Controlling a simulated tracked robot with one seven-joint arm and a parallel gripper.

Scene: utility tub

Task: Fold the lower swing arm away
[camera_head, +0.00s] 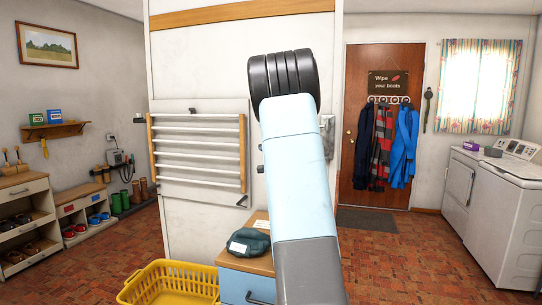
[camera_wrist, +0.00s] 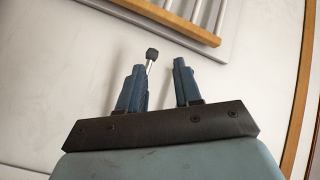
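The drying rack (camera_head: 198,150) on the white wall has wooden side rails and white bars. A short dark piece (camera_head: 242,201) at its lower right may be the lower swing arm; I cannot tell for sure. In the wrist view, a metal rod with a dark knob (camera_wrist: 152,54) shows just beyond my gripper (camera_wrist: 162,66), nearer the left finger, which hides part of the rod. The blue fingers are apart with a clear gap. I cannot tell whether the rod touches a finger. My arm hides the gripper in the head view.
A blue cabinet (camera_head: 247,282) with a wooden top carries a dark green cap (camera_head: 249,242) below the rack. A yellow basket (camera_head: 172,284) stands on the floor beside it. Washing machines (camera_head: 505,220) stand at the right. The brick-patterned floor is open at the right.

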